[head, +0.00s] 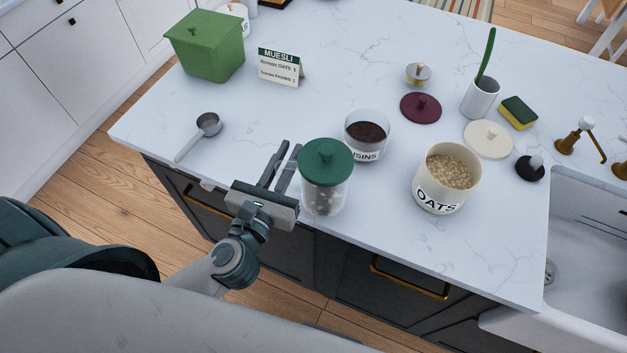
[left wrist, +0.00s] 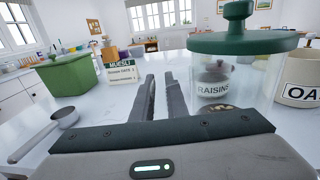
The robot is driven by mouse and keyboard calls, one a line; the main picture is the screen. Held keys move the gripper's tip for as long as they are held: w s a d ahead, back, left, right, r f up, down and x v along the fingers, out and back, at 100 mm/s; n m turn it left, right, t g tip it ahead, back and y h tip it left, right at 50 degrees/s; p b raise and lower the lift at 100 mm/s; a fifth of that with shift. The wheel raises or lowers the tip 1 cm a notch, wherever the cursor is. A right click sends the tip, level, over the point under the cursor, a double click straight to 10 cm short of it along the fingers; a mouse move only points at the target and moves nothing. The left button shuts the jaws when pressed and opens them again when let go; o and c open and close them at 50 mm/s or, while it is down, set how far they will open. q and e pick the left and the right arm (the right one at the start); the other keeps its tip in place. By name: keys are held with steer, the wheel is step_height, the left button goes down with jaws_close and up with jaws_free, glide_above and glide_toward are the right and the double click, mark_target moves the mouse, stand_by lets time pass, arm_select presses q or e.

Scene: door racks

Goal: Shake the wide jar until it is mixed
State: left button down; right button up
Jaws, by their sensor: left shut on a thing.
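The wide jar (head: 327,191) is clear, has a green knobbed lid (head: 325,161) and stands upright near the counter's front edge. Dark and pale bits show low inside it. My right gripper is not in view.
A raisins jar (head: 367,131) stands close behind, and an oats jar (head: 447,178) to the right. A scoop (head: 207,125), green bin (head: 209,48) and muesli card (head: 279,68) are at left. Loose lids lie near the sink (head: 590,240). The counter's middle back is clear.

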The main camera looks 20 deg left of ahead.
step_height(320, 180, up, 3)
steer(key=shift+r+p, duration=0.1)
steer(key=shift+p, duration=1.05)
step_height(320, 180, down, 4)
steer(key=b, duration=0.3)
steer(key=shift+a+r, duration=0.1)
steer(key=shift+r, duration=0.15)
